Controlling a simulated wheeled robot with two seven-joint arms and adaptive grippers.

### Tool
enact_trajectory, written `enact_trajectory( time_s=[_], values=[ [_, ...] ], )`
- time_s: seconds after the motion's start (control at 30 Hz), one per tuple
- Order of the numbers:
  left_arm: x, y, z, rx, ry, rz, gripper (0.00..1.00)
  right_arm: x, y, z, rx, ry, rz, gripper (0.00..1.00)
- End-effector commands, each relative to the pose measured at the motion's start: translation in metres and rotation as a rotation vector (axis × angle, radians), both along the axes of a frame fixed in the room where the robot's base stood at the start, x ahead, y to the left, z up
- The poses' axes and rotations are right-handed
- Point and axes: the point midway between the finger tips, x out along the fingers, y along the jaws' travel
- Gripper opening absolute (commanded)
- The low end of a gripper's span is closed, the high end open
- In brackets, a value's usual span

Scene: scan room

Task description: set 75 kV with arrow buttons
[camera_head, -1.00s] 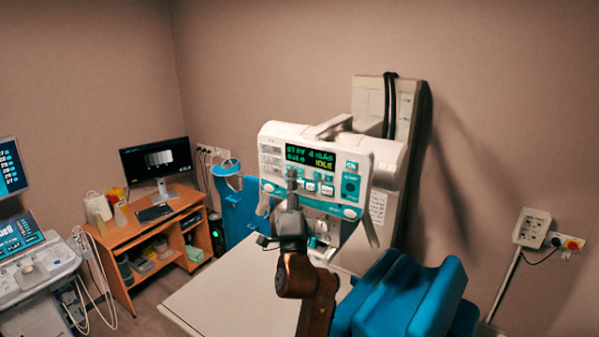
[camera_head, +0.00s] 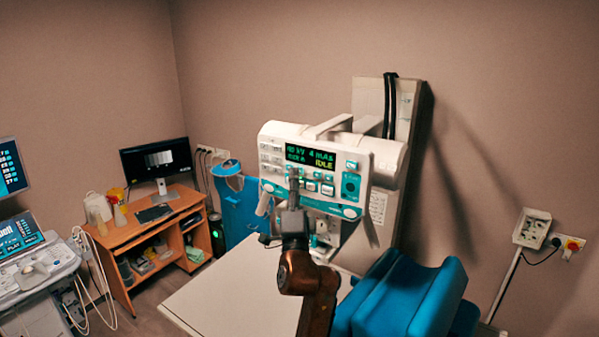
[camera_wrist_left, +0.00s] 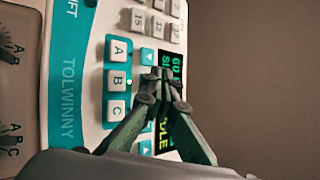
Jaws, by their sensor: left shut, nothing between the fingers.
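The white and teal control panel (camera_head: 265,160) faces me in the head view. Its dark display (camera_head: 310,157) shows a kV value whose digits I cannot read surely, "4 mAs" and "IDLE". My left gripper (camera_head: 293,182) is shut and empty in front of the panel, below the display's left part. In the left wrist view the closed fingertips (camera_wrist_left: 161,75) overlap the display (camera_wrist_left: 177,66) edge, beside a blue up/down-type arrow button (camera_wrist_left: 148,56). Another arrow button (camera_wrist_left: 145,147) is partly behind a finger. Contact with the panel cannot be told. My right gripper is not in view.
A pale table top (camera_head: 235,290) and blue cushions (camera_head: 410,300) are below the panel. A wooden desk (camera_head: 140,235) stands at left.

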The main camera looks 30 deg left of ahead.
Motion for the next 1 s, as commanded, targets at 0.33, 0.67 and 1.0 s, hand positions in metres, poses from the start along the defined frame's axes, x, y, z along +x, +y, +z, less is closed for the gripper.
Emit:
enact_trajectory(
  time_s=[0.33, 0.67, 1.0],
  values=[
    [0.0039, -0.0002, -0.0003, 0.000, 0.000, 0.000, 0.00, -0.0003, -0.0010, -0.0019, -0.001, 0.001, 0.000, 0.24],
    [0.0077, -0.0006, -0.0003, 0.000, 0.000, 0.000, 0.00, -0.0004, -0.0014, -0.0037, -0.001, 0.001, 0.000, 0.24],
    [0.0069, -0.0005, 0.0001, 0.000, 0.000, 0.000, 0.00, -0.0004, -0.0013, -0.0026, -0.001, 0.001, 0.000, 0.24]
  ],
)
